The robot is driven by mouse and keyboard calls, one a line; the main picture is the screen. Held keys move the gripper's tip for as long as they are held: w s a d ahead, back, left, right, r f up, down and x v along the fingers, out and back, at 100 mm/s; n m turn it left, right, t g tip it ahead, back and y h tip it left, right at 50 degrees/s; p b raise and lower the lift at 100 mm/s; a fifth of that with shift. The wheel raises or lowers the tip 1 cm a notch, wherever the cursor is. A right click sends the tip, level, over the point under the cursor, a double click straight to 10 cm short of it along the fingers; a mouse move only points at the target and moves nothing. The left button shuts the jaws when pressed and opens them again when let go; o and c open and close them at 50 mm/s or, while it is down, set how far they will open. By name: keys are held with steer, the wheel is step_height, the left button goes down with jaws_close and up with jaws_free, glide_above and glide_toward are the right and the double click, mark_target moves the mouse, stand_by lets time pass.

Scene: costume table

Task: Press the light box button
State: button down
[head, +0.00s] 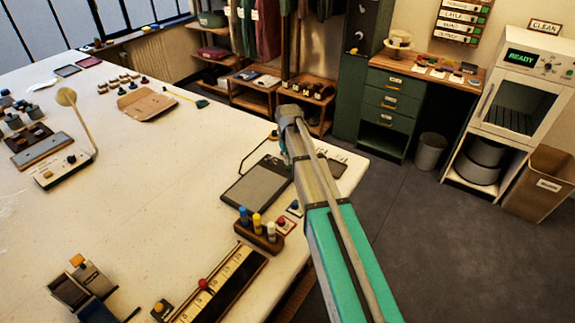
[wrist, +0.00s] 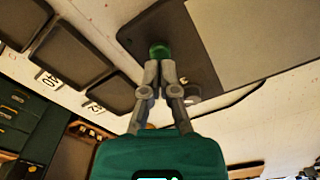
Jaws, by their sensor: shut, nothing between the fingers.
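The light box (head: 257,182) is a flat dark-framed panel with a grey face, lying near the table's right edge in the head view. In the wrist view its grey face (wrist: 255,35) fills the upper right. A round green button (wrist: 159,50) sits on the dark frame. My gripper (wrist: 159,66) is shut and empty, with its fingertips right at the near side of the button. They overlap it in the picture; I cannot tell whether they touch or press it. In the head view my arm hides the fingers and the button.
Dark trays with number tags (wrist: 74,52) lie beside the light box. A round knob (wrist: 193,98) and a dark cable are close to the fingers. A wooden holder with coloured-top bottles (head: 258,236) stands in front of the box. The table's middle is mostly clear.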

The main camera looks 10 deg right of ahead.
steer(key=shift+r+p, duration=2.9)
steer(key=shift+r, duration=0.1)
steer(key=s+f+m+b, duration=0.2)
steer(key=s+m, duration=0.1)
steer(key=s, duration=2.2)
steer(key=shift+s, duration=0.15)
steer(key=shift+a, duration=0.1)
